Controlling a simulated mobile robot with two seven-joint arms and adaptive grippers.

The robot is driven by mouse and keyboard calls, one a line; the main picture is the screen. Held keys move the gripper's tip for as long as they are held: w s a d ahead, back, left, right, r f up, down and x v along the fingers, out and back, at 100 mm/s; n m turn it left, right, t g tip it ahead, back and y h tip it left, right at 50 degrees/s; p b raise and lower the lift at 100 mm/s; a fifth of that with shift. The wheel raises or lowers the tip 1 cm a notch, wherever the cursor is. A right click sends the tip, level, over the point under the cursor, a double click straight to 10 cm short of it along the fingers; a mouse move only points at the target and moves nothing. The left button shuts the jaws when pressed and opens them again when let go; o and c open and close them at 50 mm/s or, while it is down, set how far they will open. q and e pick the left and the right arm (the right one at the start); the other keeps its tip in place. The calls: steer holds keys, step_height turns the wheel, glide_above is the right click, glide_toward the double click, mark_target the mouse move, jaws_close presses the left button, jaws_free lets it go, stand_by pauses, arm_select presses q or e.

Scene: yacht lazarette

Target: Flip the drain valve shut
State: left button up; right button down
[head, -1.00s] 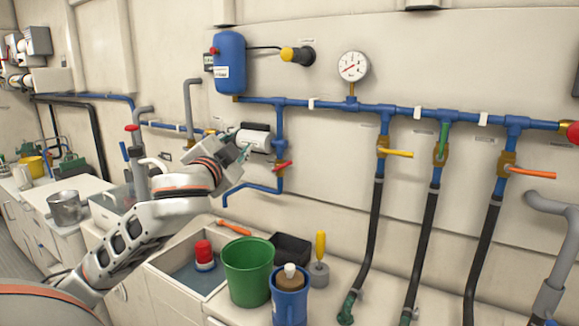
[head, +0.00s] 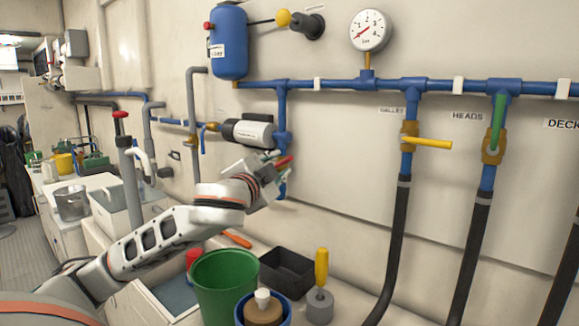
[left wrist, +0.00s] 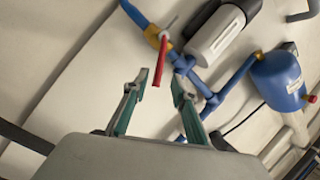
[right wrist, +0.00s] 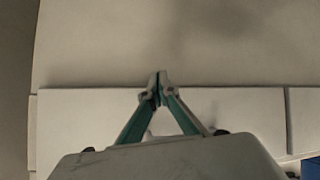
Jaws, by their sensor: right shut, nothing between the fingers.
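A valve with a red lever (head: 284,161) sits on the blue pipe that drops from the manifold, to the right of the white and black cylinder. I see no readable label by it. My left gripper (head: 270,170) is right by this lever and partly covers the valve body. In the left wrist view the red lever (left wrist: 158,62) points down towards the gap between the open, empty left fingers (left wrist: 158,90). I cannot tell whether it touches them. My right gripper (right wrist: 160,88) is shut and empty, facing pale panels, and does not show in the head view.
A yellow lever (head: 432,143) and a green lever (head: 498,118) belong to other valves on the wall. Below are a green bucket (head: 222,285), a black tray (head: 288,270) and a yellow-handled tool (head: 321,268). A blue tank (head: 229,50) and a gauge (head: 370,30) are above.

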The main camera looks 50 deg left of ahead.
mark_target(284, 162)
arm_select(q)
steer(key=x, duration=0.3)
steer(key=shift+w+a+f+b, duration=0.1)
steer(key=shift+w+f+b, duration=0.15)
steer(key=shift+b, duration=0.15)
steer(key=shift+w+a+r, duration=0.1)
steer(key=shift+w+a, duration=0.2)
steer(key=shift+w, duration=0.35)
jaws_close()
